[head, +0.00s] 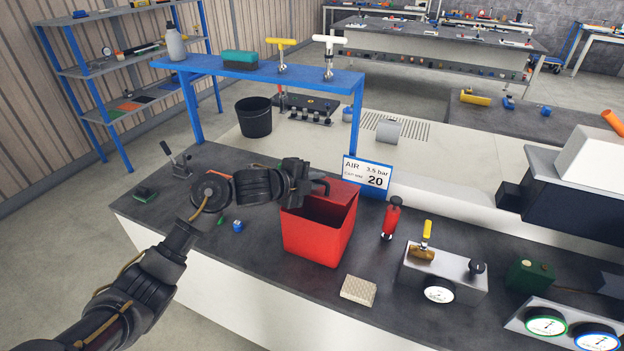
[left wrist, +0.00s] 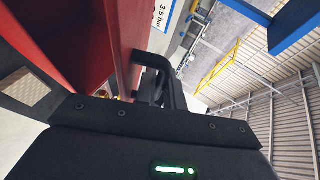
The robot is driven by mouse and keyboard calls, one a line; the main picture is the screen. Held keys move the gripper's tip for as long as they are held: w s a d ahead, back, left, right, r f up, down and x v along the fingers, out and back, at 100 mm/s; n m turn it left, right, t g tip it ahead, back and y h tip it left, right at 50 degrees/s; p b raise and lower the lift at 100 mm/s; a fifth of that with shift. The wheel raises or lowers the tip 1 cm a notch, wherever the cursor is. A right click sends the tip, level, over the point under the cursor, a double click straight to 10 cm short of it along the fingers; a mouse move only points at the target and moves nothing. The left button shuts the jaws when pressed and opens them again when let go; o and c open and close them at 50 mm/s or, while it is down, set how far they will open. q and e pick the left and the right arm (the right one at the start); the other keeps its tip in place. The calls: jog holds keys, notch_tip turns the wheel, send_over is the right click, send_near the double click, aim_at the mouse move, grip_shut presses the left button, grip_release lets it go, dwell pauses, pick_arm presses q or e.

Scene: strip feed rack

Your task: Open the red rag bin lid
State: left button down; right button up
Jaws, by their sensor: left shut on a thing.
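The red rag bin (head: 318,238) stands on the dark bench top, its mouth uncovered and its inside visible. Its red lid (head: 342,194) is raised at the back edge of the bin; it also shows in the left wrist view (left wrist: 122,45) as a red panel. The lid's black handle (head: 321,184) shows beside my gripper, and in the left wrist view (left wrist: 158,65) it runs down to the jaws. My left gripper (head: 308,184) is shut on the handle, above the bin's left rear; its fingertips are largely hidden. My right gripper is not in view.
A sign (head: 367,175) stands behind the lid. A red pump-like bottle (head: 391,217) stands right of the bin, and a beige pad (head: 358,290) lies in front. A blue overhead shelf (head: 270,72) stands behind. A small blue item (head: 238,226) lies left of the bin.

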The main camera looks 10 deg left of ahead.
pick_arm(q)
jog(key=r+p, duration=0.1)
jog(key=w, duration=0.1)
jog(key=r+p, duration=0.1)
jog(key=shift+w+d+r+p, duration=0.25)
jog(key=shift+r+p, duration=0.05)
jog(key=shift+p, duration=0.05)
jog(key=shift+w+d+g+y+p, duration=0.15)
jog(key=shift+w+g+y+p, duration=0.2)
jog(key=shift+g+p, duration=0.25)
jog(key=c, duration=1.8)
grip_release()
jog(key=shift+o, duration=0.2)
jog(key=shift+s, duration=0.1)
jog(key=b+v, duration=0.1)
jog(key=v, duration=0.9)
jog(key=shift+s+a, duration=0.3)
jog(key=shift+r, duration=0.15)
